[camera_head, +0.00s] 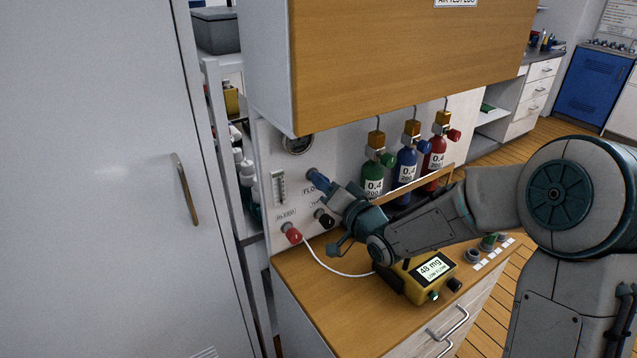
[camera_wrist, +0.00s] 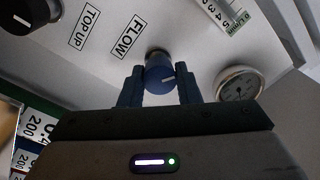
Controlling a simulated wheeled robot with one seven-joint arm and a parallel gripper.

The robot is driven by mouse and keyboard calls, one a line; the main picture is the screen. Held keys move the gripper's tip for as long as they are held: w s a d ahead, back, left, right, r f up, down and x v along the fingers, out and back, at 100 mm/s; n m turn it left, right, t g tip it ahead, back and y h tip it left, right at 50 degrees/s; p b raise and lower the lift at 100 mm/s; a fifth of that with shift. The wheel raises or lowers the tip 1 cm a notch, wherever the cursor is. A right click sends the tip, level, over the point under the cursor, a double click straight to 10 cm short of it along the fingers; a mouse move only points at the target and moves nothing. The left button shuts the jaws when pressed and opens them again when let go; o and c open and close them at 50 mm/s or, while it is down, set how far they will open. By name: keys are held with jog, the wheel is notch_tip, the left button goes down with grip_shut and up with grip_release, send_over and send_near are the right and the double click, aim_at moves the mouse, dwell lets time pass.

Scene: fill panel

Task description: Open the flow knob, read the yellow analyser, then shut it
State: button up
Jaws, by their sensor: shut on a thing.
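In the head view the knob (camera_head: 313,175) shows at the tip of my gripper (camera_head: 326,184). The yellow analyser (camera_head: 427,278) stands on the wooden counter, below my arm. Its screen reads "48 mg" with "LOW FLOW" under it. My forearm hides part of the counter behind it.
A black TOP UP knob (camera_head: 324,218) and a red bleed knob (camera_head: 291,233) are close below. A flow tube (camera_head: 279,188) and a round gauge (camera_head: 299,144) are near. Green (camera_head: 373,176), blue (camera_head: 405,170) and red (camera_head: 434,157) bottles stand behind a wooden rail. A cabinet overhangs.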

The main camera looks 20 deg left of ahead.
jog(key=m+p, duration=0.1)
jog(key=m, duration=0.3)
jog(key=m+p, duration=0.1)
jog(key=m, duration=0.3)
jog(key=m+p, duration=0.1)
jog(key=m, duration=0.3)
jog(key=shift+d+f+t+h, duration=0.2)
jog(key=shift+f+t+h, duration=0.1)
jog(key=shift+f+t, duration=0.1)
jog(key=shift+m, duration=0.3)
jog(key=o, duration=1)
jog(key=shift+d, duration=0.1)
jog(key=shift+c, duration=0.2)
jog(key=b+v, duration=0.5)
jog(key=v, duration=0.8)
jog(key=shift+s+d+b, duration=0.2)
jog(key=shift+d+b, duration=0.05)
jog(key=shift+b, duration=0.1)
jog(key=shift+r, duration=0.15)
